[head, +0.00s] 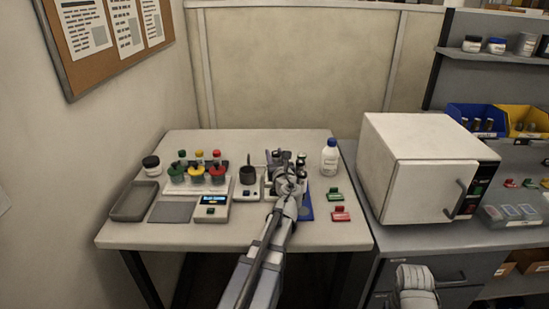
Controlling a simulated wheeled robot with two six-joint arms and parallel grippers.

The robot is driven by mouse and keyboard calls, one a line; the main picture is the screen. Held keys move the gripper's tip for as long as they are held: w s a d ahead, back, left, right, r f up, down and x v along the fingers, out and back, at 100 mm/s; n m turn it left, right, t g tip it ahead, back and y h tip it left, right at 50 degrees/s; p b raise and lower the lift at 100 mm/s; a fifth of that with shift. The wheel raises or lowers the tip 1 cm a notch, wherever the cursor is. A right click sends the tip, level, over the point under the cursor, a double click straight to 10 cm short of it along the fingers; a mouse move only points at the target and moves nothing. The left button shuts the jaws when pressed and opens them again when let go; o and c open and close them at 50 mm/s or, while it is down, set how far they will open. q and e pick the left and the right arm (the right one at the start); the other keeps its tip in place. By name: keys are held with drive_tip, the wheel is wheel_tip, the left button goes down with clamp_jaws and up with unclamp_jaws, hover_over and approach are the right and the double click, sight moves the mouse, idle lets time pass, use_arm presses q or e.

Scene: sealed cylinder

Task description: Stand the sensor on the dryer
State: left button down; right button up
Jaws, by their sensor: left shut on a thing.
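My left gripper (287,182) is over the right half of the light table, among small dark and silver cylinders. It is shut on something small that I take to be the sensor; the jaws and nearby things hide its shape. Dark-topped cylinders (301,160) stand right behind the gripper. A white box with a front door and handle, which looks like the dryer (415,135), stands on the grey bench to the right, apart from the gripper. Its flat top is bare. Part of my right arm shows at the bottom right; its gripper is not in view.
Left of the gripper are a device with a black cup (248,174), a display unit (212,208), a rack of coloured-cap jars (196,187) and a grey tray (134,203).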

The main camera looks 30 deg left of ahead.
use_arm(q)
drive_tip(key=shift+f, duration=0.1)
drive_tip(key=c, duration=1)
unclamp_jaws()
drive_tip(key=shift+f, duration=0.1)
drive_tip(key=o, duration=0.5)
